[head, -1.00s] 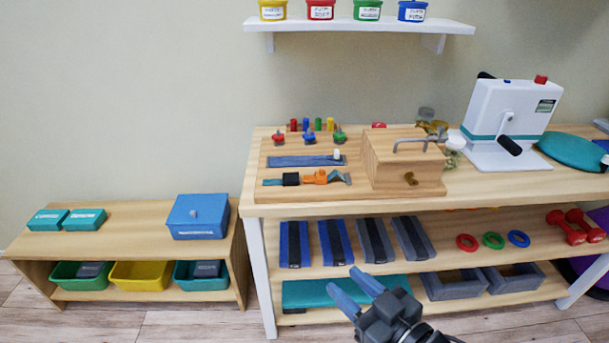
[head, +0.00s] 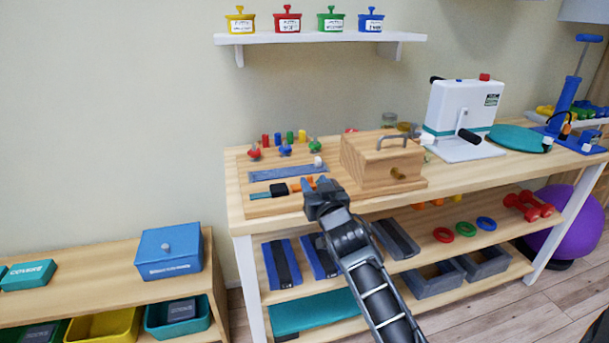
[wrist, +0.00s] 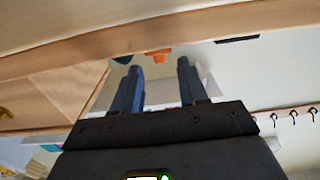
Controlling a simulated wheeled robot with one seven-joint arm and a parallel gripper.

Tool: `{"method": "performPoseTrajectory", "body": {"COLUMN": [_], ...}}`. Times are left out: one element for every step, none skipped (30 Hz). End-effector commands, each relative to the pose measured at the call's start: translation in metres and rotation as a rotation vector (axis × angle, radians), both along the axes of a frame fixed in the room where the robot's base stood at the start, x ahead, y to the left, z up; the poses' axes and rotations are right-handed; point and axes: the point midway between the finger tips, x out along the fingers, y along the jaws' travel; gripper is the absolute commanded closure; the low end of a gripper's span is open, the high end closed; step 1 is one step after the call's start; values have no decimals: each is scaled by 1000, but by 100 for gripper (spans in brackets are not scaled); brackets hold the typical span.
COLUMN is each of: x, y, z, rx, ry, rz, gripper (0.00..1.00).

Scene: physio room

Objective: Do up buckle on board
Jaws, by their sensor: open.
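The wooden board (head: 236,190) lies on the upper shelf of the table. Near its front edge is the buckle strap, with a black buckle part (head: 279,190) at left and an orange buckle part (head: 296,187) to its right. The parts look apart. My gripper (head: 322,184) is open and empty, at the right end of the strap near the board's front edge, partly hiding the orange part. In the wrist view the orange part (wrist: 158,56) shows beyond and between my two fingers (wrist: 158,66), and the dark part (wrist: 236,39) lies to the right.
A wooden box with a handle (head: 372,165) stands right of the strap, close to my gripper. Coloured knobs and pegs (head: 285,150) and a grey-blue strip (head: 280,173) are behind it. A white crank device (head: 460,115) stands farther right. The table's front edge lies under my arm.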

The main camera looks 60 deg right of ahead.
Motion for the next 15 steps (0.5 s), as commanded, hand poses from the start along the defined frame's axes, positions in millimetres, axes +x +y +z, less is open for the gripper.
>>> {"method": "performPoseTrajectory", "body": {"x": [6,9,13,16,19,23,26,28,31,34,35,37,38,39,40], "y": [-6,-10,-14,-18,-22,-26,-29,-32,-35,-38,-40,-42,-44,-45,-46], "z": [3,3,3,3,3,2,3,2,2,2,2,1,1,1,1], "rx": [-1,0,0,1,1,1,1,1,0,-1,0,1,1,1,1], "ry": [-2,-3,-3,-2,-2,-1,-2,-2,-1,-2,-1,-2,-2,-2,-1], "rz": [0,0,1,1,1,1,1,1,1,2,2,2,2,2,2], "gripper": [57,57,57,57,57,57,57,57,57,57,57,57,57,57,57]}}
